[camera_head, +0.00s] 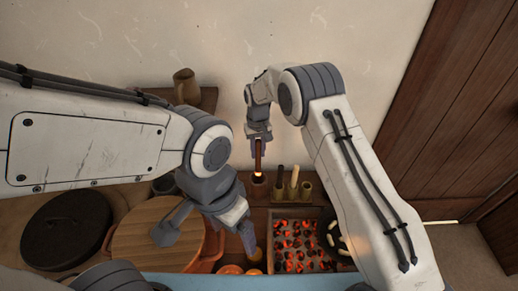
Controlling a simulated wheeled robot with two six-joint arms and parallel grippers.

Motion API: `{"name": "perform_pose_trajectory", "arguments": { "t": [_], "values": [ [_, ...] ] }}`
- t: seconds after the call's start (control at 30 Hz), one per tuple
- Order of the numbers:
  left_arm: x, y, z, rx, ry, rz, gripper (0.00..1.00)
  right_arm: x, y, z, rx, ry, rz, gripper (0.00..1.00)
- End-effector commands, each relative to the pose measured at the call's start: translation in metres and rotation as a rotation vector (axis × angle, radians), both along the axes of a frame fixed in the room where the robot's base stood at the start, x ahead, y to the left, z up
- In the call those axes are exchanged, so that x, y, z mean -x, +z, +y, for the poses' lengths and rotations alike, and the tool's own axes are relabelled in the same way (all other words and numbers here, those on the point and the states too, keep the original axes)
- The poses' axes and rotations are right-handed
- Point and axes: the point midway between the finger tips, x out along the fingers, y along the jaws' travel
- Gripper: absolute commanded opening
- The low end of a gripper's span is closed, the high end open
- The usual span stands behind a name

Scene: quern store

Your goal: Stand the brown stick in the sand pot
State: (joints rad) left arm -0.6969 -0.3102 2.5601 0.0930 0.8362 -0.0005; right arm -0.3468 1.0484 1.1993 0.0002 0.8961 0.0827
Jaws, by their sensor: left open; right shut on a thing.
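My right gripper (259,138) is shut on the brown stick (259,156) and holds it about upright. The stick's lower end glows orange. It is right at the mouth of a small reddish-brown pot (257,190), which appears to be the sand pot. I cannot tell whether the tip is inside the rim or just above it, and the sand is not clearly visible. My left gripper (207,234) is open and empty, lower in the picture, over the right side of a round wooden lid (140,238).
Upright holders with a dark stick (280,176) and a pale stick (294,178) stand just right of the pot. A tray of glowing coals (298,240) lies in front of them. A dark round lid (65,228) is at left. A brown jug (186,86) stands on the back shelf.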

Motion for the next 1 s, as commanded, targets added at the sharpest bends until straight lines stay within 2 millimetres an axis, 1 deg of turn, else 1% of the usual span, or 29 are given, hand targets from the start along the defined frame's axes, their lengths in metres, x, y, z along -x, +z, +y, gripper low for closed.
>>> {"name": "perform_pose_trajectory", "arguments": {
  "t": [0.03, 0.1, 0.7, 0.83, 1.0],
  "values": [
    [0.000, -0.007, 0.000, 0.000, 0.000, 0.000, 0.89, 0.000, -0.009, 0.000, 0.000, 0.000, 0.000, 0.00],
    [0.000, -0.012, 0.000, 0.000, 0.000, 0.000, 0.89, 0.000, -0.016, 0.000, 0.000, -0.001, 0.001, 0.00],
    [0.000, -0.047, 0.000, 0.000, 0.000, 0.000, 0.89, 0.000, -0.074, -0.001, 0.000, -0.002, 0.001, 0.00],
    [0.000, -0.050, 0.000, 0.000, 0.000, 0.000, 0.89, 0.000, -0.081, -0.001, 0.000, -0.002, 0.000, 0.00],
    [0.000, -0.050, 0.000, 0.000, 0.000, 0.000, 0.89, 0.000, -0.082, -0.001, 0.000, -0.002, -0.001, 0.00]
  ]
}}
